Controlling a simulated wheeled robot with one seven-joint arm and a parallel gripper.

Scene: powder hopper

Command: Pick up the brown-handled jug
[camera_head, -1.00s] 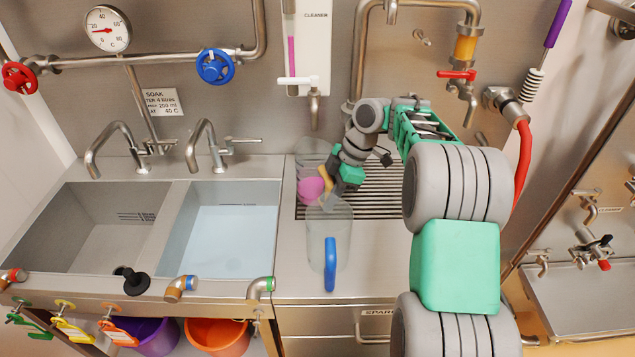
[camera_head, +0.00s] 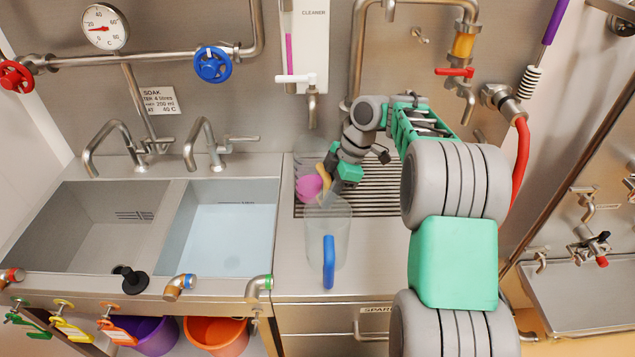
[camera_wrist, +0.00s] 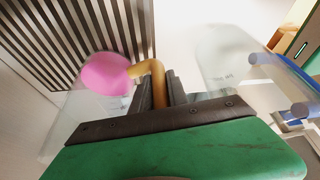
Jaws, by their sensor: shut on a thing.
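The brown-handled jug (camera_head: 308,160) is clear and hard to make out over the right drainer. A pink patch (camera_head: 309,187) shows at it; I cannot tell whether this is its contents. Its tan-brown handle (camera_head: 327,176) is at my gripper (camera_head: 331,185). In the wrist view the handle (camera_wrist: 148,72) runs between the dark fingers of my gripper (camera_wrist: 160,93), which are shut on it. The pink patch also shows there (camera_wrist: 105,73). I cannot tell whether the jug's base touches the drainer.
A clear jug with a blue handle (camera_head: 329,262) stands close in front of my gripper. The slotted drainer (camera_head: 385,190) lies behind and right. A sink with pale blue liquid (camera_head: 222,240) is left. The cleaner dispenser (camera_head: 303,45) and its tap hang above.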

